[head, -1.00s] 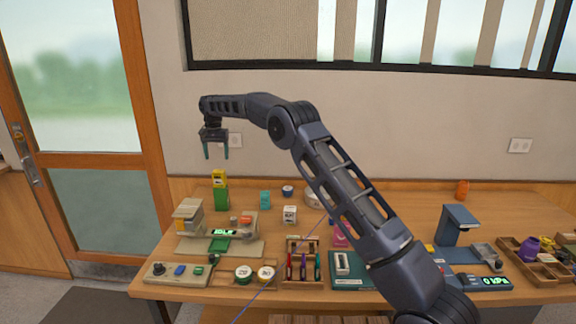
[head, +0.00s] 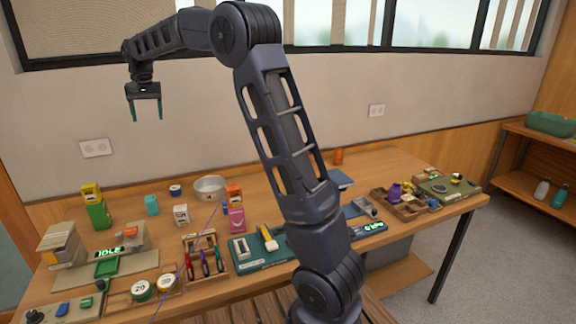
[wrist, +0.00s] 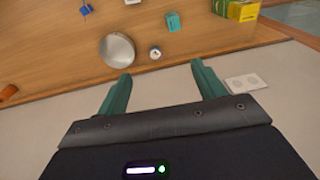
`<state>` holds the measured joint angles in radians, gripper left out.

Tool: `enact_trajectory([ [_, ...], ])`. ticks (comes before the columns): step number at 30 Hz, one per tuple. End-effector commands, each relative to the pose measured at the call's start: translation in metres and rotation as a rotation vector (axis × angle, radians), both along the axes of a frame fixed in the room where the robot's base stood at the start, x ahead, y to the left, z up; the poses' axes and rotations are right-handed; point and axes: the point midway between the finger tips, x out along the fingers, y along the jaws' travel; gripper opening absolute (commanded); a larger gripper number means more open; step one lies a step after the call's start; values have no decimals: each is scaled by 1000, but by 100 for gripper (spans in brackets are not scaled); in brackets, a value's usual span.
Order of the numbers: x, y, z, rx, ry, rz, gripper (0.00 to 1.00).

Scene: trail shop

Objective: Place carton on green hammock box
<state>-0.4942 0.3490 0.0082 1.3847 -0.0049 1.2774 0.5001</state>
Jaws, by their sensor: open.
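Which carton the task names, I cannot tell. My gripper (head: 147,113) is open and empty, high above the table's back and right of the green box in the head view. Its spread fingers (wrist: 160,72) show nothing between them.
A teal box (head: 152,205), a small blue-topped tin (head: 175,190) and a metal pan (head: 210,187) stand nearby. An orange box (head: 234,194) rests on a pink one (head: 236,219). A tool rack (head: 205,262) and devices fill the front. The wall is close behind.

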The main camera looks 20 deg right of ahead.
Motion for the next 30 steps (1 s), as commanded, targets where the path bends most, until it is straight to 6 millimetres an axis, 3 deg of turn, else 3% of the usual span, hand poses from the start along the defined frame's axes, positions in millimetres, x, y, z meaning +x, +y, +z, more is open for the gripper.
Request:
enact_trajectory([
  [3,-23,-46,19,5,-23,-4,69],
  [14,-108,-164,45,11,-90,-6,69],
  [22,-185,-236,41,4,-141,-8,69],
  [30,-268,-294,18,-10,-192,-10,69],
])
